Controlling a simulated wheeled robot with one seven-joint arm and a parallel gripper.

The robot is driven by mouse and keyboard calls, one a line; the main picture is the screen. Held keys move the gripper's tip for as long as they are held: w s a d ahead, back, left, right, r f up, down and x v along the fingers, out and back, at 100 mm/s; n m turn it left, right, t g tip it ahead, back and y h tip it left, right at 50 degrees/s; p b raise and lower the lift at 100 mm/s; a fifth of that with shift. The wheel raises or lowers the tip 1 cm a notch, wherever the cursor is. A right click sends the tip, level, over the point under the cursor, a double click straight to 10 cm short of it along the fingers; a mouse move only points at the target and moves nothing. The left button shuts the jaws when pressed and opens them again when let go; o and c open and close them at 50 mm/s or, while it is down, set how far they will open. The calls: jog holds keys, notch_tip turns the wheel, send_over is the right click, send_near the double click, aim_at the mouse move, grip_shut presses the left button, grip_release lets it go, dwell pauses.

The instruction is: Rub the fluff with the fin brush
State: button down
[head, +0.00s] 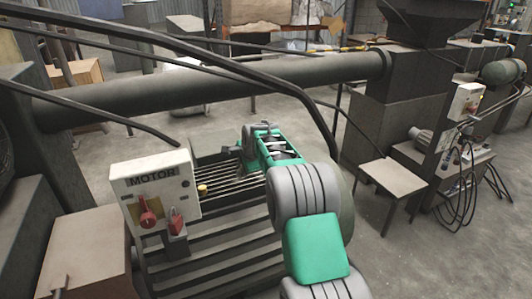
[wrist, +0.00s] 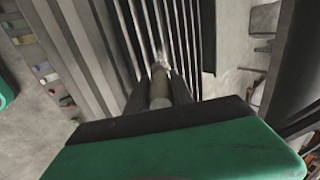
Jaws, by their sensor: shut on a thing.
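The fin brush (wrist: 159,88) has a pale, greyish handle, held between the two dark fingers of my gripper (wrist: 162,92) in the wrist view. It points away from the camera, toward long parallel metal fins (wrist: 187,40). A small pale patch (wrist: 160,66) shows at the brush's far end, against the fins; I cannot tell whether it is bristles or fluff. Whether the tip touches the fins is unclear. In the head view my green and grey arm reaches over the finned motor housing (head: 215,262). The brush and fluff are not distinct there.
A white box marked MOTOR (head: 155,190) with red switches stands close at the left of my arm. A thick pipe (head: 225,85) and dark cables cross behind and above. A small table (head: 392,180) stands at the right on open floor.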

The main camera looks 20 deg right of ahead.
jog(key=shift+r+p, duration=0.7)
jog(key=shift+r, duration=0.8)
jog(key=shift+s, duration=0.1)
